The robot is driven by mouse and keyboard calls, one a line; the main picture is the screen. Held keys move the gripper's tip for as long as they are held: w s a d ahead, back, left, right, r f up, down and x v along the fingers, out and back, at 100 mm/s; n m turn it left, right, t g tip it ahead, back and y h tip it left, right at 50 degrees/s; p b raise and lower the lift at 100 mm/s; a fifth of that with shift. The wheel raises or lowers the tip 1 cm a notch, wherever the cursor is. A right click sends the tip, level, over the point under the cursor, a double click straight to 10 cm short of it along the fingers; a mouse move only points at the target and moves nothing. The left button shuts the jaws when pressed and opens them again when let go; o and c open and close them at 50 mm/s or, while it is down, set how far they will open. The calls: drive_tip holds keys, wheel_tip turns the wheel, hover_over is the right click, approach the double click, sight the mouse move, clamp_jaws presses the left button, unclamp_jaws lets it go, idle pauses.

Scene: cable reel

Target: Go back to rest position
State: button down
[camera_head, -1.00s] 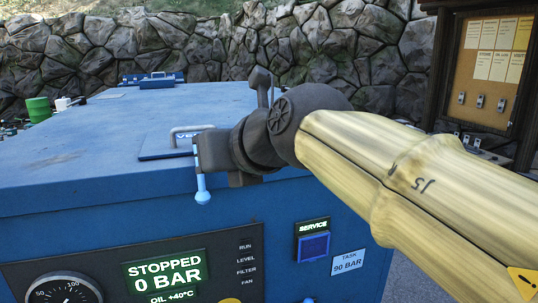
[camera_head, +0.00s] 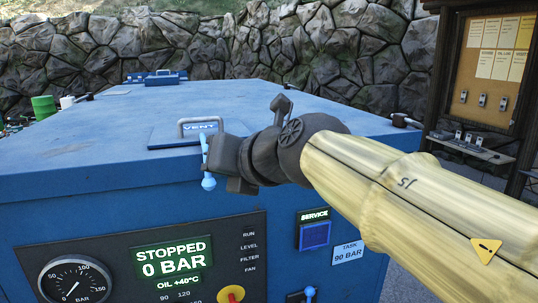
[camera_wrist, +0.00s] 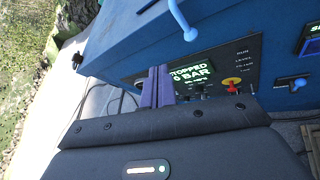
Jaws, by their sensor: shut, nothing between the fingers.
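My gripper shows in the wrist view (camera_wrist: 160,76) as two narrow purple-grey fingers close together, shut and empty. They stand in front of the blue cabinet's control panel and cover part of its display. In the head view my wrist is at the cabinet's front top edge, with the yellow arm reaching in from the right; the fingertips cannot be made out there. The blue cabinet (camera_head: 100,185) has a display (camera_head: 172,256) reading STOPPED, 0 BAR. A light-blue lever (camera_head: 208,182) is beside my wrist; it also shows in the wrist view (camera_wrist: 183,20). I cannot tell whether they touch.
A vent plate (camera_head: 165,139) with a handle lies on the cabinet top. The panel bears a gauge (camera_head: 74,282), a red-and-yellow knob (camera_head: 231,294) and a service button (camera_head: 315,235). A notice board (camera_head: 487,75) stands right; a stone wall (camera_head: 230,50) runs behind.

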drive_tip(key=w+d+f+m+h+b, duration=0.25)
drive_tip(key=d+f+m, duration=0.25)
drive_tip(key=f+m, duration=0.35)
drive_tip(key=w+d+f+m+t+h+b, duration=0.1)
drive_tip(key=w+d+f+m+h+b, duration=0.15)
drive_tip(key=d+f+m, duration=0.55)
drive_tip(key=w+d+f+m+h+b, duration=0.25)
drive_tip(key=f+m, duration=0.45)
drive_tip(key=f, duration=0.4)
drive_tip(key=s+d+f+m+g+b, duration=0.1)
drive_tip(key=s+d+f+m+g, duration=0.1)
drive_tip(key=s+f+m, duration=0.3)
drive_tip(key=s+d+f+m+g+h+b, duration=0.1)
drive_tip(key=s+f+m, duration=0.4)
drive_tip(key=f, duration=0.6)
drive_tip(key=s+d+f+m+g+b, duration=0.3)
drive_tip(key=s+d+f+m+g, duration=0.1)
drive_tip(key=f, duration=0.5)
drive_tip(key=shift+s+d+m+g, duration=0.35)
drive_tip(key=shift+s+m+g, duration=0.2)
drive_tip(key=shift+s+g, duration=0.3)
drive_tip(key=shift+w+a+h, duration=0.1)
drive_tip(key=shift+w+h, duration=0.05)
drive_tip(key=shift+h, duration=0.1)
